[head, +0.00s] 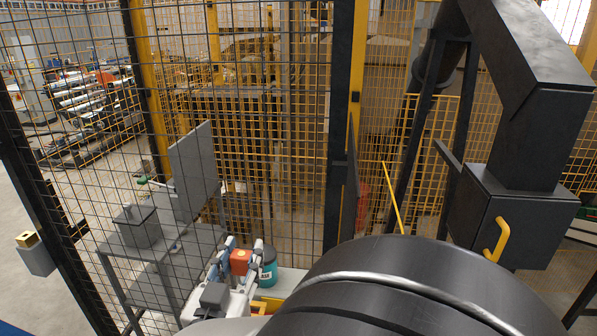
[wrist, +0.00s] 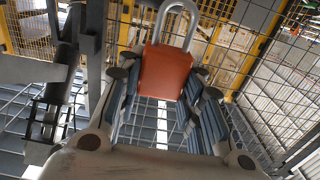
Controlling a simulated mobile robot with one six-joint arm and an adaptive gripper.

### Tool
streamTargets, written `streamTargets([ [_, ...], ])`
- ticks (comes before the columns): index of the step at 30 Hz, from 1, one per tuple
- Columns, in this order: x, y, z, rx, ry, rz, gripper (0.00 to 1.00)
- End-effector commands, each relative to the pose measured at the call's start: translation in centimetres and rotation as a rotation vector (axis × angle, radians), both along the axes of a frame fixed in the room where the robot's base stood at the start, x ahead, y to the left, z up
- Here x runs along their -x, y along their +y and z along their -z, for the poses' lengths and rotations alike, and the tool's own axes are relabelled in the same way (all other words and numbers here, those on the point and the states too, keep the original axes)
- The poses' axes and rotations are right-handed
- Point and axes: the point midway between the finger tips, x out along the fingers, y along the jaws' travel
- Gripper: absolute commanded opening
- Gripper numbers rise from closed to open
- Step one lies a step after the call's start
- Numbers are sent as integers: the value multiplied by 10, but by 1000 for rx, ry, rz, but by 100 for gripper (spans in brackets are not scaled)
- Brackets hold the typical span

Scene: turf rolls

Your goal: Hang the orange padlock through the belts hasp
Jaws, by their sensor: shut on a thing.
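The orange padlock (head: 240,262) is between the fingers of my gripper (head: 238,268) at the lower middle of the head view. In the wrist view the orange padlock body (wrist: 166,72) sits between the two fingers of my gripper (wrist: 164,88). Its grey metal shackle (wrist: 193,25) points up, away from my palm, and its top reaches the frame's upper edge. My gripper is shut on the padlock body and holds it clear of other things in the wrist view. I cannot make out the belts hasp in either view.
A black wire-mesh fence (head: 75,125) with dark posts stands close ahead. A grey bench (head: 115,247) bears a grey box (head: 136,226). A teal tub (head: 268,270) shows beside my gripper. A dark box with a yellow handle (head: 497,240) is at right.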

Motion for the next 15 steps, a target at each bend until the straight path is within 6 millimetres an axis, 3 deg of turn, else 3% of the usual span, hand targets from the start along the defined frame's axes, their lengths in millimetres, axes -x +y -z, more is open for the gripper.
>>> streamTargets([
  [8, 0, 0, 2, 0, 0, 0, 8],
  [15, 0, 0, 18, 2, 0, -1, 8],
])
